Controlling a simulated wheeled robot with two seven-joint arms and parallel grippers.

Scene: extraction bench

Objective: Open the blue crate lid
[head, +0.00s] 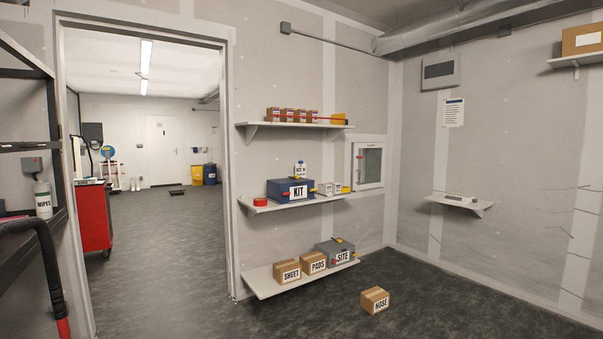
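A blue crate (280,187) with a white KIT label stands on the middle wall shelf, right of the doorway. Its top looks closed, though its lid edge is too small to make out clearly. A small white bottle (300,169) shows at the crate's top; I cannot tell whether it stands on the lid or behind it. A small yellow and red part sits at the crate's right side. Neither of my grippers is in view.
The middle shelf (285,206) also holds a red roll (260,201) and small boxes (327,188). A lower shelf (270,286) holds SHEET and PADS cartons and a grey SITE case (337,254). A HOSE carton (374,300) lies on the floor. A red cabinet (95,217) stands left.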

